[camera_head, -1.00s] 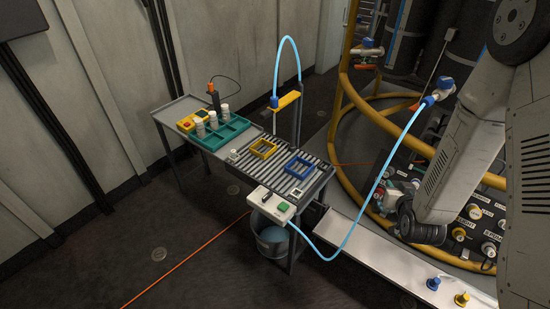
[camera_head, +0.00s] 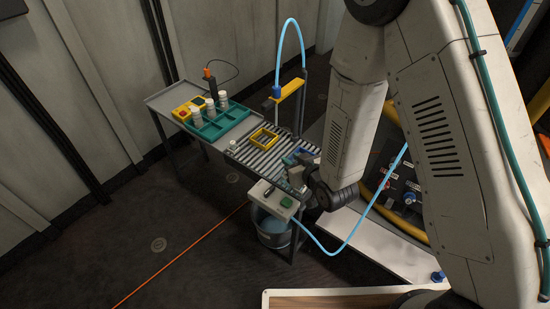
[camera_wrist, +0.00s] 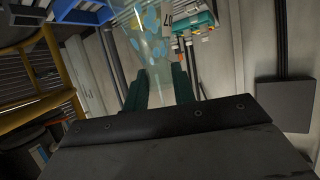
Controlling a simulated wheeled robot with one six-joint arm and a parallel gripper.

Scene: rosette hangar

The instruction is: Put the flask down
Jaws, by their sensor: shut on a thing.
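My gripper (camera_wrist: 161,78) is shut on a clear flask (camera_wrist: 146,38), which shows between and beyond the dark fingers in the wrist view. Blue and yellowish patches show in or through its glass. The flask cannot be made out in the head view. Whether it touches the bench cannot be told. The blue frame also shows at the top left of the wrist view (camera_wrist: 85,12).
A yellow frame (camera_head: 253,139) lies on the rollers. A teal tray (camera_head: 233,117) with white containers (camera_head: 210,112) stands to the left. A white box with a green button (camera_head: 274,199) sits at the front edge. A bucket (camera_head: 271,232) is below. A blue hose (camera_head: 344,247) arcs nearby.

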